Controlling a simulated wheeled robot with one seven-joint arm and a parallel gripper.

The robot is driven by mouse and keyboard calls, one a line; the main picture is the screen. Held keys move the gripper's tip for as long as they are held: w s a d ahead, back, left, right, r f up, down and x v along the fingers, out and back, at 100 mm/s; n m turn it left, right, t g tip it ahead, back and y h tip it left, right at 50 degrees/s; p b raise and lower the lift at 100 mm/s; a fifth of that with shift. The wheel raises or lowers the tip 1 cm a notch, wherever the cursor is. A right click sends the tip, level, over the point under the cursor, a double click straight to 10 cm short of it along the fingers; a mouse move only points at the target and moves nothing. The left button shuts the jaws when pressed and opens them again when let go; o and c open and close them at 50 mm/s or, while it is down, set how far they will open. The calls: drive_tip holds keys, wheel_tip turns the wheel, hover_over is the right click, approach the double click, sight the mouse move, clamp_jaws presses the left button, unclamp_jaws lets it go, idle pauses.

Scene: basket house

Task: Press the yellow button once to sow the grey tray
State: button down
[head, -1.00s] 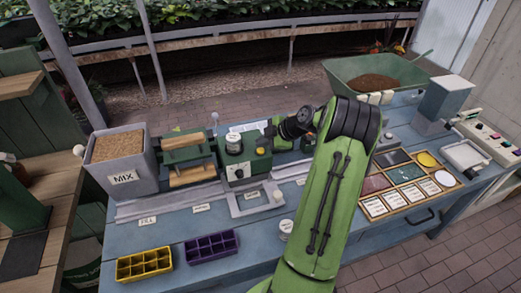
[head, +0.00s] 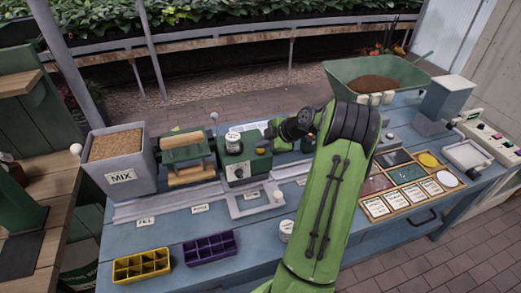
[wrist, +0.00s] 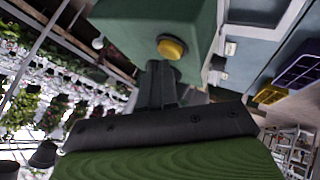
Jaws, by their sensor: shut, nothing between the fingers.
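The yellow button (wrist: 172,47) sits on the face of a green box in the wrist view. The fingers of my gripper (wrist: 158,68) are shut and empty, with their tips just below the button in that view. I cannot tell whether they touch it. In the head view, the green box (head: 236,170) stands mid-bench with a white-lidded jar on top, and the button is small there. My gripper (head: 270,132) is beside the box's upper right, partly hidden by my wrist. A grey tray-like piece (head: 236,208) lies in front of the box; its contents are unclear.
A yellow tray (head: 142,266) and a purple tray (head: 210,249) lie at the front left. A MIX hopper (head: 121,176) stands at the left and a roller unit (head: 190,160) beside the box. Labelled cards (head: 408,190) and a green wheelbarrow (head: 375,80) are at the right.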

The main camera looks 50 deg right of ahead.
sight(263, 151)
drive_tip(key=shift+f+b, duration=0.45)
drive_tip(key=shift+b, duration=0.1)
idle(0.4)
drive_tip(key=shift+r+p, duration=0.45)
drive_tip(key=shift+r, duration=0.55)
drive_tip(key=shift+r+p, duration=1.45)
drive_tip(key=shift+r, duration=1.1)
drive_tip(key=shift+f, duration=0.1)
